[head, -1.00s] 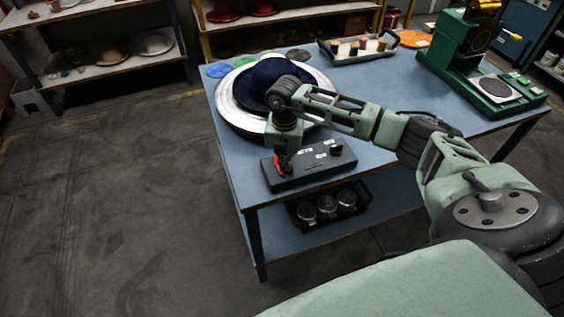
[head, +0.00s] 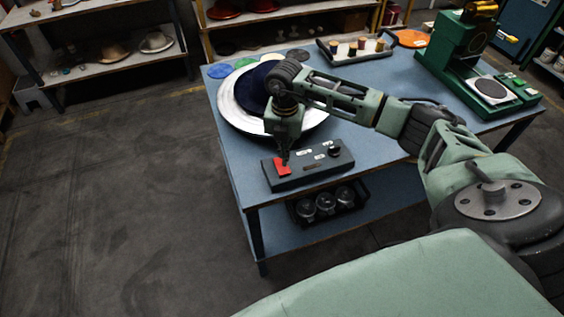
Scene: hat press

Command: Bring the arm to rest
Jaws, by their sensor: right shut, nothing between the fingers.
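My right arm reaches in from the right over the blue table (head: 390,95). My right gripper (head: 285,158) points down and is shut and empty. It is just above or at the red button (head: 283,168) on the dark control box (head: 315,170); I cannot tell whether it touches. A dark blue hat (head: 250,88) lies on the round white press plate (head: 240,121), behind the gripper and partly hidden by my arm. My left gripper is not in view.
A green machine (head: 455,50) stands at the table's right. A tray of spools (head: 365,55) is at the back. Several jars (head: 325,204) sit in a rack on the lower shelf. Shelves with hats (head: 115,55) stand behind. The floor at left is clear.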

